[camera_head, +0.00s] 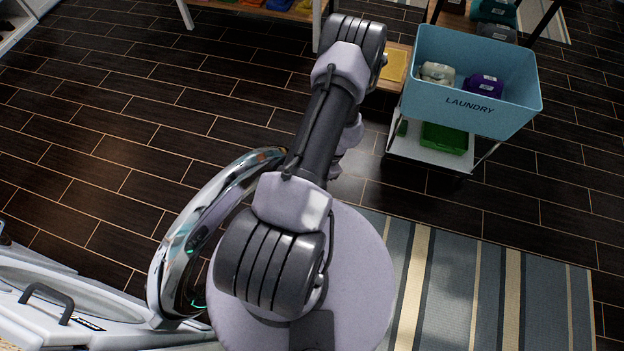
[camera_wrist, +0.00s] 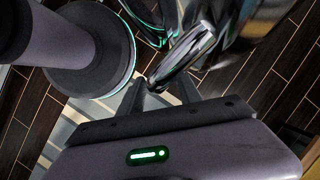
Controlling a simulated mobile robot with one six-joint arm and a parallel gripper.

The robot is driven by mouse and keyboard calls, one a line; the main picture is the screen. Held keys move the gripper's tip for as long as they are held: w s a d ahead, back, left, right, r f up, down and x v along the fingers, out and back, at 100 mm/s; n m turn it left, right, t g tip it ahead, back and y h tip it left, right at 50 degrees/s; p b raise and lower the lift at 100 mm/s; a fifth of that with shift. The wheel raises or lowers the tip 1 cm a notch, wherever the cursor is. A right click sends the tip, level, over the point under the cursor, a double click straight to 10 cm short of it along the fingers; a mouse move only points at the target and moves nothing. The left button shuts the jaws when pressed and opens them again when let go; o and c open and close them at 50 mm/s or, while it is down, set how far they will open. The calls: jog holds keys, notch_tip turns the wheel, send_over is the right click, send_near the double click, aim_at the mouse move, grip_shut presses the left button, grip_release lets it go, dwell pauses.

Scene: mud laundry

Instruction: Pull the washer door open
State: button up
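The washer door is a round chrome ring (camera_head: 192,232) at the lower left of the head view. It stands swung out from the white washer front (camera_head: 60,290). In the wrist view the shiny door (camera_wrist: 240,40) is at the top right, and a chrome handle-like bar (camera_wrist: 185,55) sticks out from it. My gripper (camera_wrist: 163,82) has its two grey fingers apart on either side of the bar's near end. I cannot tell whether they press on it. In the head view my arm hides the gripper.
A striped rug (camera_head: 480,290) lies at the lower right. A wooden-topped bench (camera_head: 270,10) is at the top. The dark tiled floor left of the arm is clear.

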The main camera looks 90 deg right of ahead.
jog(key=p+v, duration=0.6)
jog(key=v, duration=1.1)
jog(key=shift+r, duration=0.25)
